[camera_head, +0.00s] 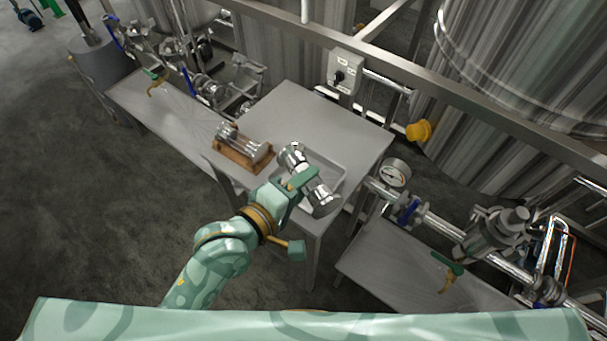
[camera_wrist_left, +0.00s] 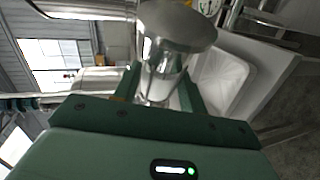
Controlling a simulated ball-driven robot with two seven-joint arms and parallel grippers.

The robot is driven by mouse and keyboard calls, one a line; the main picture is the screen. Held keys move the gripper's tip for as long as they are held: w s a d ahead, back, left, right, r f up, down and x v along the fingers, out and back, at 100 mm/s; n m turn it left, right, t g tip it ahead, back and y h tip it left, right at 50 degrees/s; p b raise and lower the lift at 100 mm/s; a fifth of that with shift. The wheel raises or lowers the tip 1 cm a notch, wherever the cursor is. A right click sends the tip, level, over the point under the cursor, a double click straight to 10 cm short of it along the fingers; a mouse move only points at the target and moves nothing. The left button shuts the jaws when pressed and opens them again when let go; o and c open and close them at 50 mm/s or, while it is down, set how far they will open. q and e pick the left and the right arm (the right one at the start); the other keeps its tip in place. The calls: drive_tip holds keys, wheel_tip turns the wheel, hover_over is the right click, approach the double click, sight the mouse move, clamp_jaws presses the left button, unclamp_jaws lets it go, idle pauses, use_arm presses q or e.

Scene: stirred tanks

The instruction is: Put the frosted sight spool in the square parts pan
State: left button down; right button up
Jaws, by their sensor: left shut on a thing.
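My left gripper (camera_head: 301,181) is shut on a spool with shiny metal ends (camera_head: 322,198), taken to be the frosted sight spool. In the left wrist view my gripper (camera_wrist_left: 160,88) has its fingers on both sides of the spool's narrower middle, below a broad metal end (camera_wrist_left: 178,28). The spool is tilted; frosting is hard to tell. The square parts pan (camera_head: 341,184), pale and shallow, is on the table behind and below the spool, partly hidden by it. The pan also shows in the left wrist view (camera_wrist_left: 245,100). My right gripper is not in view.
A wooden rack (camera_head: 236,160) holding a clear spool (camera_head: 243,144) stands left of the pan. The table's back part (camera_head: 318,118) is clear. A round gauge (camera_head: 396,173) and piping stand right of the table. A control box (camera_head: 344,73) is mounted behind it.

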use_arm(q)
drive_tip(key=w+f, duration=0.1)
drive_tip(key=w+b, duration=0.1)
drive_tip(key=w, duration=0.1)
drive_tip(key=w+f, duration=0.1)
drive_tip(key=w, duration=0.1)
drive_tip(key=shift+w+f+b, duration=0.25)
drive_tip(key=shift+f+b, duration=0.05)
drive_tip(key=w+f+b, duration=0.1)
drive_tip(key=f, duration=0.2)
drive_tip(key=w+f+b, duration=0.2)
drive_tip(key=f, duration=0.1)
drive_tip(key=w+f+b, duration=0.2)
drive_tip(key=f, duration=0.1)
drive_tip(key=shift+w+a, duration=0.1)
drive_tip(key=shift+a, duration=0.05)
drive_tip(key=shift+r, duration=0.15)
drive_tip(key=shift+f, duration=0.65)
drive_tip(key=c, duration=0.8)
unclamp_jaws()
drive_tip(key=shift+f, duration=0.1)
